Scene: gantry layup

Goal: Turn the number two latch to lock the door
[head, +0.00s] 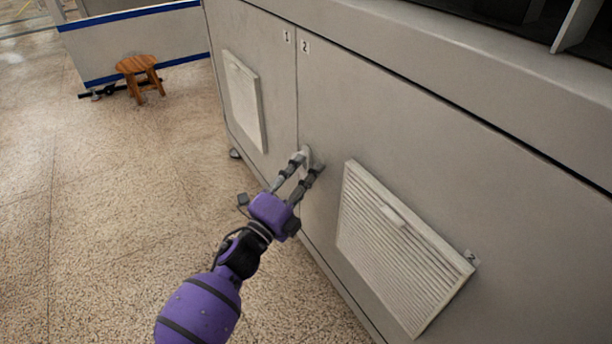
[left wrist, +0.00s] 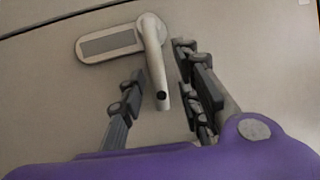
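The number two door (head: 325,125) is a grey cabinet panel marked with a small "2" label (head: 306,47); it looks flush with the door beside it. Its latch (head: 306,155) is near the seam between the doors, partly hidden by my fingers in the head view. In the left wrist view the latch handle (left wrist: 155,65) is a pale lever on an oblong plate (left wrist: 107,43), pointing down toward my gripper. My left gripper (head: 306,163) is open, with one finger on each side of the lever and visible gaps. It also shows in the left wrist view (left wrist: 158,62). My right gripper is not in view.
The number one door (head: 275,100) is to the left, with a louvred vent (head: 244,100). A larger vent (head: 395,245) sticks out to the right of the latch. A wooden stool (head: 138,70) stands by a low white-and-blue partition (head: 140,40). The speckled floor at left is clear.

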